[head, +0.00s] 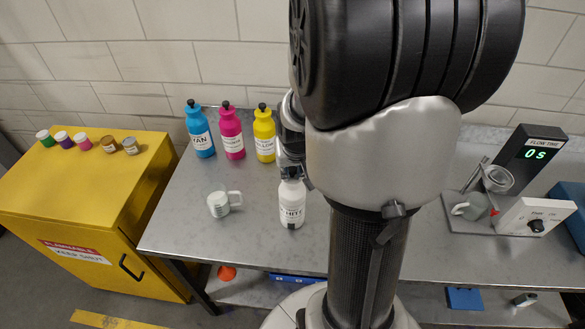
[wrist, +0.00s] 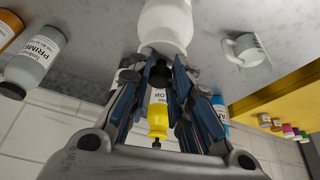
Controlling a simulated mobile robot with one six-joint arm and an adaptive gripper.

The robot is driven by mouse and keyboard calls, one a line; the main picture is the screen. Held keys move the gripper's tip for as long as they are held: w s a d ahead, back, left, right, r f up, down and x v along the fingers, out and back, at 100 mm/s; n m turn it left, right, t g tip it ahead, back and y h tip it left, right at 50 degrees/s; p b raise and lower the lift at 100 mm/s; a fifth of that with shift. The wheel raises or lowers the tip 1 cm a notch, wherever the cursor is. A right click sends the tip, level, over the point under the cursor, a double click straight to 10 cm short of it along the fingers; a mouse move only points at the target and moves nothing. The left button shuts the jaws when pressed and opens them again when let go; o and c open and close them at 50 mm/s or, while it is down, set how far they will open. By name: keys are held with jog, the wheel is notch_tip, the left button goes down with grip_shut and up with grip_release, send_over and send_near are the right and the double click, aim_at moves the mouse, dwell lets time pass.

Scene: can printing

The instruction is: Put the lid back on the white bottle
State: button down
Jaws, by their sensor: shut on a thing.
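In the wrist view, which sees the scene upside down, the bottle (wrist: 165,25) is just beyond my fingertips (wrist: 163,62). My gripper is shut on a small black lid (wrist: 160,76), held between the fingers at the bottle's neck. I cannot tell whether the lid touches the neck or is seated on it. The head view hides the lid behind my gripper and arm.
Cyan (head: 200,130), magenta (head: 231,132) and yellow (head: 264,134) bottles with black lids stand behind. A grey-white mug (head: 219,204) is left of the white bottle. A flow-timer stand (head: 520,170) is at right. A primer bottle (wrist: 36,58) shows in the wrist view.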

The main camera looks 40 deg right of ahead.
jog(key=c, duration=1.4)
grip_release()
jog(key=shift+o, duration=0.3)
jog(key=o, duration=0.5)
jog(key=shift+c, duration=0.2)
jog(key=shift+r+p, duration=2.6)
jog(key=shift+r, duration=0.85)
jog(key=shift+c, duration=0.4)
